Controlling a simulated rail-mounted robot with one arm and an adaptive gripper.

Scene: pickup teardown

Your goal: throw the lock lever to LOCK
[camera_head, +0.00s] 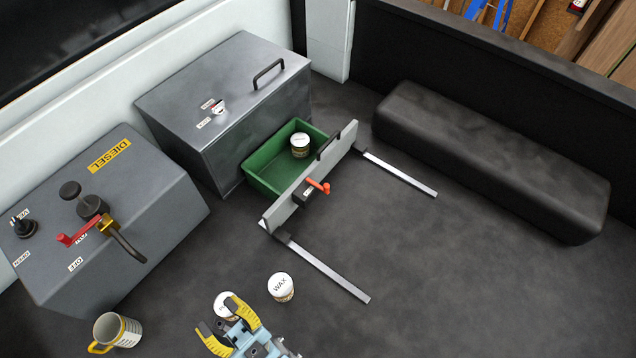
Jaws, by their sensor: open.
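A small orange lever (318,187) sits on a dark block on the grey front panel of the open drawer. Its label is too small to read. The grey metal box (250,60) behind has two small labels and a small pale knob (219,108) on its lid. I cannot tell for sure which of these is the lock lever. My gripper (224,320) is at the bottom of the view, its yellow fingers open. It is apart from both, nearer the viewer than the drawer. A white-lidded tin (226,303) shows beside the fingers, partly hidden; I cannot tell whether they touch it.
A WAX tin (281,287) stands right of my gripper, a mug (116,331) left. The drawer's green tray (262,160) holds another tin; two metal rails stick out. The DIESEL tank (140,195) has a red lever and nozzle. A black padded block (490,160) lies right; floor is clear between.

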